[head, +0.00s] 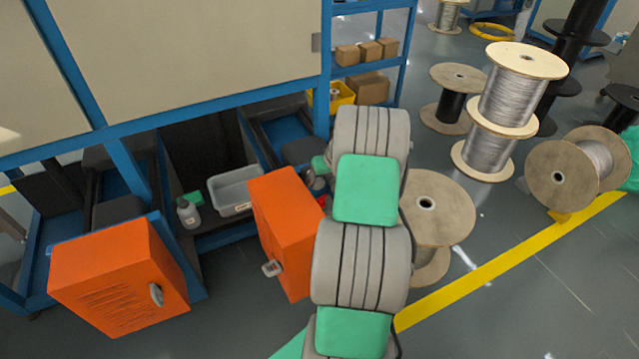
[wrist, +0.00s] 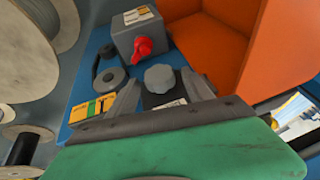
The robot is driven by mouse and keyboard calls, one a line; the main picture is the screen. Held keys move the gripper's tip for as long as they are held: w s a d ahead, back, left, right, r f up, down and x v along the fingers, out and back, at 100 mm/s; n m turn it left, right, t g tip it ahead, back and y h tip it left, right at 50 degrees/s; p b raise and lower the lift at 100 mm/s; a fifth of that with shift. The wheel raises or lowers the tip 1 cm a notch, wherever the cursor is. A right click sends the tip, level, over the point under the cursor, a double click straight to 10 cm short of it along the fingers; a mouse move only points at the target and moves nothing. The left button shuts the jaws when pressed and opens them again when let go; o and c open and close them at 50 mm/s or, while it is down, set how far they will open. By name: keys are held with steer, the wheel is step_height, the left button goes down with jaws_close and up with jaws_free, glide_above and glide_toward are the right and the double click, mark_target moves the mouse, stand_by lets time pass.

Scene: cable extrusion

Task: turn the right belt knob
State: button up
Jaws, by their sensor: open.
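A grey lobed knob (wrist: 160,78), which looks like the belt knob, sits on a small black block on a blue panel in the wrist view. My gripper (wrist: 161,84) is open, with one finger on the left and one on the right of this knob. The knob shows in the gap between the fingers. I cannot tell whether the fingers touch it. In the head view my arm blocks the sight of the knob and of my gripper's fingers.
A red knob (wrist: 143,47) on a grey box stands just beyond the grey knob. An orange housing (wrist: 215,40) rises close by on the right. In the head view are a second orange box (head: 120,278), a grey bin (head: 236,190) and wooden cable spools (head: 430,210) right of my arm.

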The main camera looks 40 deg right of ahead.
steer(key=shift+w+f, duration=0.15)
steer(key=shift+f, duration=0.1)
steer(key=shift+c, duration=0.4)
jaws_close()
